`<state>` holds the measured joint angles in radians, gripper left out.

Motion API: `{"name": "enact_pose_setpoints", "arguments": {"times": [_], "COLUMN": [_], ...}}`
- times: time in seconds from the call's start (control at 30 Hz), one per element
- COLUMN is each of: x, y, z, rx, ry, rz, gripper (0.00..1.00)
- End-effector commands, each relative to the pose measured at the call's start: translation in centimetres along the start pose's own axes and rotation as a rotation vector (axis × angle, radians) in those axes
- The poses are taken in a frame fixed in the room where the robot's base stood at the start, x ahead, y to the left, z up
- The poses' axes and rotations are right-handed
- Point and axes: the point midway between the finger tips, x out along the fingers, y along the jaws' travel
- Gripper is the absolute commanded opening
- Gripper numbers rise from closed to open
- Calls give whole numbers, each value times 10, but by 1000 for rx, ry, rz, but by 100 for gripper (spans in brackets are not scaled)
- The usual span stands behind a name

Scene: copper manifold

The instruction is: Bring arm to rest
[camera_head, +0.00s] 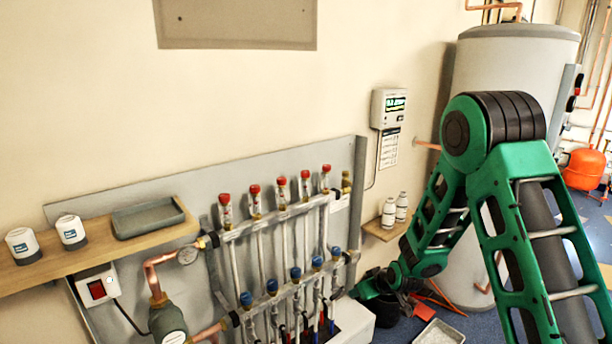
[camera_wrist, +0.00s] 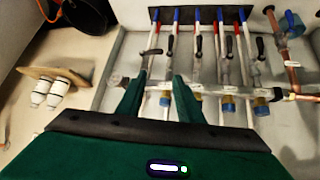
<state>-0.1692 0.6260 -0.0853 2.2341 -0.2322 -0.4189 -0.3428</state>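My green arm reaches in from the right in the head view and bends down toward the lower right end of the manifold (camera_head: 287,214). My gripper (camera_head: 372,286) is low there, partly hidden by my arm, to the right of the manifold and in front of the wall. In the wrist view my gripper (camera_wrist: 157,92) has its two dark green fingers apart, with nothing visible between them. The manifold's pipes and valves (camera_wrist: 226,70) show beyond the fingertips; I cannot tell how far off they are.
Two white bottles (camera_head: 395,211) stand on a small wooden shelf right of the manifold. A longer shelf (camera_head: 100,257) at left holds two white jars and a grey tray (camera_head: 148,219). A large grey tank (camera_head: 513,65) stands behind my arm. A pale tray (camera_head: 438,334) is on the floor.

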Motion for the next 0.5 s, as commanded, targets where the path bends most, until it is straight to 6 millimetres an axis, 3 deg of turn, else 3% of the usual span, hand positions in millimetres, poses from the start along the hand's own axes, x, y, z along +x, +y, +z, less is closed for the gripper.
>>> {"name": "enact_pose_setpoints", "arguments": {"times": [0.03, 0.2, 0.5], "x": [-20, -84, -206], "y": [15, 55, 104], "z": [-2, 9, 51], "rx": [18, 89, 268], "ry": [-21, -123, -297], "rz": [19, 76, 176], "gripper": [33, 33, 33]}}
